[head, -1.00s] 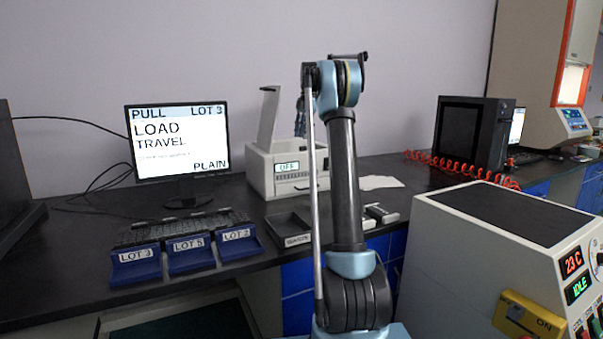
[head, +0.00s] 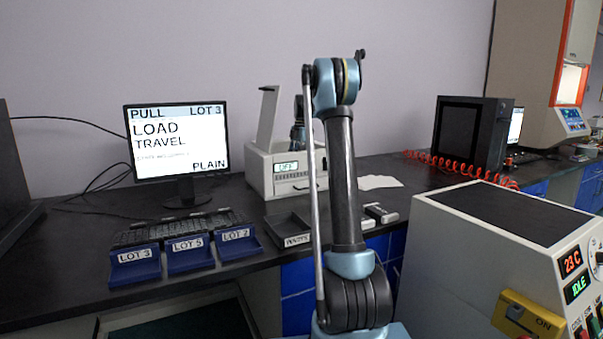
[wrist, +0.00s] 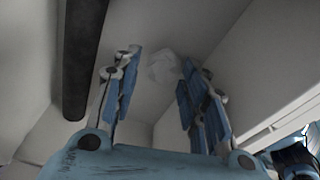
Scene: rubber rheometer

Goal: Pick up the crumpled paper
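The crumpled paper (wrist: 163,67) is a small pale wad in the wrist view, lying on a pale surface inside a pale-walled space. My gripper (wrist: 161,72) is open, with its two blue fingers spread on the left and right of the paper. The paper shows beyond and between the fingertips, and I cannot tell how deep it sits. Nothing is held. In the head view the paper and the gripper are hidden; my arm reaches back beside the white device with its raised lid (head: 268,115).
In the wrist view a dark bar (wrist: 82,60) runs along the left, and a pale wall rises on the right. On the bench are a monitor (head: 179,140), blue lot bins (head: 190,256), a dark tray (head: 288,230) and flat sheets (head: 380,182). A large cream machine (head: 470,260) stands front right.

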